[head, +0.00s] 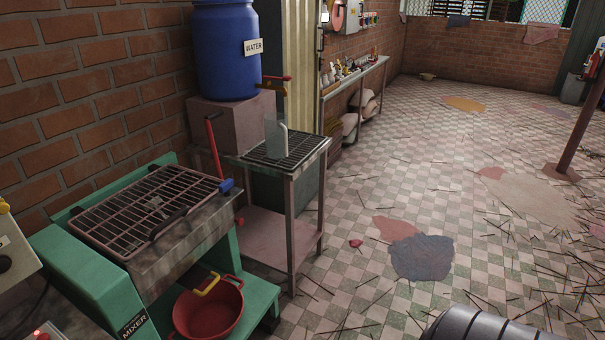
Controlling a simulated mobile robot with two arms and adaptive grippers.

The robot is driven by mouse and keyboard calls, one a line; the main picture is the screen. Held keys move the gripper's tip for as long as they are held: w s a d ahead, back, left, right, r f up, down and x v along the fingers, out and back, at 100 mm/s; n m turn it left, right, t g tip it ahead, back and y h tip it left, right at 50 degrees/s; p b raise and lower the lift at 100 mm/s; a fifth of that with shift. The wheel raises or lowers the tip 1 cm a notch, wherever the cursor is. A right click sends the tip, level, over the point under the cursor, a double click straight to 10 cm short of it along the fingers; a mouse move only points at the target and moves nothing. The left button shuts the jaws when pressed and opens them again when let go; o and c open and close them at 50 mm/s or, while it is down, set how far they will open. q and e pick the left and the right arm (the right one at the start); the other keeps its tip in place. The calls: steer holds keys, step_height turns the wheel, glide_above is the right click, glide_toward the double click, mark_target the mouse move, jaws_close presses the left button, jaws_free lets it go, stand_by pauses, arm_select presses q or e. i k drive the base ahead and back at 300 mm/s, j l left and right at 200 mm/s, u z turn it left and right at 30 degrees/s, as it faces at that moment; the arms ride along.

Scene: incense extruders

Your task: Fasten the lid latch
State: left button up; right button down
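The green mixer (110,275) stands at the left against the brick wall. Its barred metal lid (140,205) lies over the top of the steel trough, with a dark handle (169,223) along its front side. A small blue part (225,186) sits at the trough's right corner and may be the latch; I cannot tell whether it is fastened. A red lever (213,145) rises behind it. Neither of my grippers is in view.
A red pot (208,310) sits under the trough's yellow handle (207,285). Right of the mixer is a metal stand (291,215) with a grate top and a clear jug (275,137). A blue water barrel (225,50) stands behind. The tiled floor at right is open, with scattered sticks and stains.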

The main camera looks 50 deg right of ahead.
mark_target(225, 188)
steer(key=k+z, duration=0.1)
steer(key=z, duration=0.85)
